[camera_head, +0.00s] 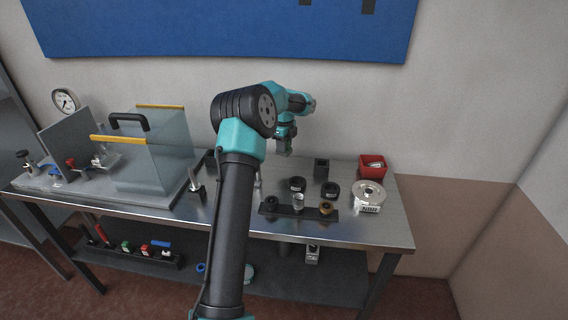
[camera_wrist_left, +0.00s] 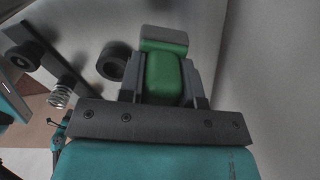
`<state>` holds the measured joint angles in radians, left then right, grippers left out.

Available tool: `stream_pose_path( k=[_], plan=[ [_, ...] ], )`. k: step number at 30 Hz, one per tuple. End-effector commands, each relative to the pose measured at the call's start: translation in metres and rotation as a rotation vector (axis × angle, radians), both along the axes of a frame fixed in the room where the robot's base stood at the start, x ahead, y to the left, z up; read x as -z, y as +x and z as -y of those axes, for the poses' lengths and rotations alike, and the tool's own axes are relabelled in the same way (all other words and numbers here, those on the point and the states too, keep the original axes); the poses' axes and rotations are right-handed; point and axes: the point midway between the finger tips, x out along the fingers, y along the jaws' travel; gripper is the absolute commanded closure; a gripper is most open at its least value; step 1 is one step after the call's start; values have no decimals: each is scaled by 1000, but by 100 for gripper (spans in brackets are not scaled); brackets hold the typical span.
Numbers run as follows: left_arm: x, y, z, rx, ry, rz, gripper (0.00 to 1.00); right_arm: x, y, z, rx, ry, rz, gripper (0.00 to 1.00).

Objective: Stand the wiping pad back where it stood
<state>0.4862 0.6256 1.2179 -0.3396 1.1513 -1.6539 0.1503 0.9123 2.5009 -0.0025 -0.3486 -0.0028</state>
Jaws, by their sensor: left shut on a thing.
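My left gripper (camera_head: 284,150) hangs fingers-down above the back of the metal table, near the wall. In the left wrist view its fingers (camera_wrist_left: 166,85) are shut on a green block with rounded edges, which I take to be the wiping pad (camera_wrist_left: 163,75). A green piece with a grey top (camera_wrist_left: 165,40) shows just beyond it; I cannot tell whether it is part of the pad. In the head view the pad is too small or hidden to make out. My right gripper is in neither view.
A black rack (camera_head: 285,211) holds rings and a spring (camera_wrist_left: 62,95). A clear-panelled guard (camera_head: 155,150) stands at left.

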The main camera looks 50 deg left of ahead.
Motion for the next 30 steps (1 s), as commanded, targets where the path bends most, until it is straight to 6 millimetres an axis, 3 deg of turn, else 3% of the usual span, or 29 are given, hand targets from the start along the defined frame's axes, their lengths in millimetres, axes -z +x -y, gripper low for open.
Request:
stream_pose_path(
  k=[5, 17, 25, 30],
  plan=[
    [21, 0, 0, 0, 0, -1, 91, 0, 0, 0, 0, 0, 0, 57],
    [28, 0, 0, 0, 0, -1, 91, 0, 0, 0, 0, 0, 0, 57],
    [65, 0, 0, 0, -1, -2, 91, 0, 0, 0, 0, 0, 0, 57],
    [73, 0, 0, 0, 0, 0, 91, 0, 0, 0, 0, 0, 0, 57]
  ],
)
